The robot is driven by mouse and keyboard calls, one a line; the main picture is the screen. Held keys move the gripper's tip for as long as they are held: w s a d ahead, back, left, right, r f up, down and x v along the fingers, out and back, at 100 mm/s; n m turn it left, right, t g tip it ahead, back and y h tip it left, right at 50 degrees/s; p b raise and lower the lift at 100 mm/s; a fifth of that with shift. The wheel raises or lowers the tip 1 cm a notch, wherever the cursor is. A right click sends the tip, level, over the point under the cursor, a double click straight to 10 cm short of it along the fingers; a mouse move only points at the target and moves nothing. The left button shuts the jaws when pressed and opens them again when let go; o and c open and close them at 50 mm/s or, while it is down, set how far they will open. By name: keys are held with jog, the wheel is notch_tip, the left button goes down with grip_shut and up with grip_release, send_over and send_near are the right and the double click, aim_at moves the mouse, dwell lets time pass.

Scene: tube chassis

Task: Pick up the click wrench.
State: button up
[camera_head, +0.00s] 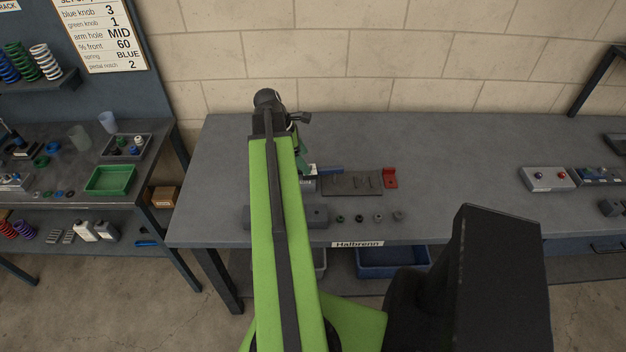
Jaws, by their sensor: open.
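A blue bar-like piece (328,170) lies on the workbench, just right of my arm and behind the dark mat. It may be the click wrench's handle, but it is too small to be sure, and its left end runs toward my arm. My green arm reaches out over the bench and covers what lies behind it. My gripper (304,164) is mostly hidden by the arm. Only a small green part of the arm's end shows, close to the left end of the blue piece. The fingertips are not clear, and nothing is seen held.
On the workbench (440,150) are a dark mat (350,184), a red bracket (390,178), a dark bar (314,216), several small knobs and a grey switch box (548,179). The bench's middle right is clear. A side bench with a green tray (110,181) stands left.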

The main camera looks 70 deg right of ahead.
aim_at(310, 166)
jog(key=b+x, duration=0.4)
jog(key=x, duration=0.1)
jog(key=shift+s+f+b, duration=0.1)
jog(key=shift+s+b, duration=0.2)
jog(key=shift+b, duration=0.05)
grip_shut()
jog(key=shift+r, duration=0.2)
